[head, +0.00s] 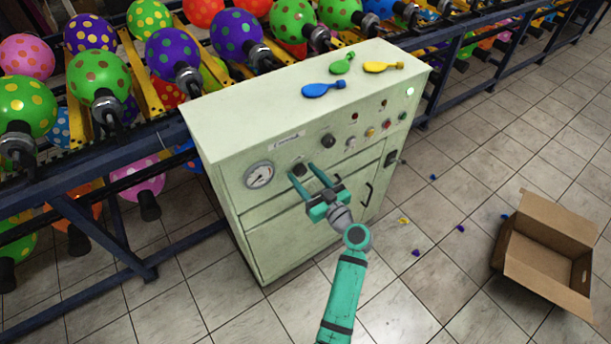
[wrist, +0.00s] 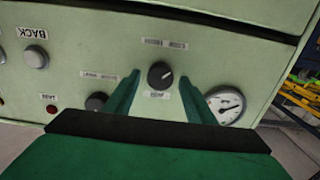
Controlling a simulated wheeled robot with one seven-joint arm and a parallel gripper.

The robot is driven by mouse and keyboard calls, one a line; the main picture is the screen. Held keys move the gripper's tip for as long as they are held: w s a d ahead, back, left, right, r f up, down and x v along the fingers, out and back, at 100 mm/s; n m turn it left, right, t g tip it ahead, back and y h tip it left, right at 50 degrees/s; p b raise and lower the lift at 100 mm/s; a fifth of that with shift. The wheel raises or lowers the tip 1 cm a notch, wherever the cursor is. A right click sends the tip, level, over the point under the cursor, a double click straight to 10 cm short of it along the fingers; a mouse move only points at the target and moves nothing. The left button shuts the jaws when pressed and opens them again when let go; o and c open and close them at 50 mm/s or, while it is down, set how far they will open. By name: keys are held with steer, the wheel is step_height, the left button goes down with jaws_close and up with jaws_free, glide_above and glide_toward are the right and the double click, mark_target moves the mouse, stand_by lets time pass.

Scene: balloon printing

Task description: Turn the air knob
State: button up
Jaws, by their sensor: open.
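The pale green control cabinet (head: 240,115) stands in the middle of the head view. A dark round knob (head: 299,169) is on its front beside the pressure gauge (head: 259,175). In the wrist view this knob (wrist: 160,75) sits between my fingertips, with a pale line on its face; its small label is too blurred to read surely. My gripper (head: 302,172) is open, its teal fingers pointing at the panel on either side of the knob. In the wrist view my gripper (wrist: 160,82) shows gaps between both fingers and the knob. I cannot tell how deep the fingertips reach.
A second dark knob (head: 327,141) is nearby on the panel, with small buttons (head: 371,132) to its right. Blue (head: 323,89), green (head: 342,64) and yellow (head: 383,67) balloons lie on top. An open cardboard box (head: 545,255) is on the floor at right.

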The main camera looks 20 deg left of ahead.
steer(key=c, duration=1)
steer(key=shift+m, duration=0.4)
steer(key=m, duration=0.4)
steer(key=shift+w+d+m, duration=0.1)
steer(key=shift+m, duration=0.3)
steer(key=m, duration=0.4)
steer(key=shift+f+m, duration=0.1)
steer(key=shift+m, duration=0.2)
steer(key=m, duration=0.4)
steer(key=shift+f+m, duration=0.1)
steer(key=shift+m, duration=0.2)
steer(key=m, duration=0.4)
steer(key=shift+d+f+m, duration=0.1)
steer(key=shift+m, duration=0.3)
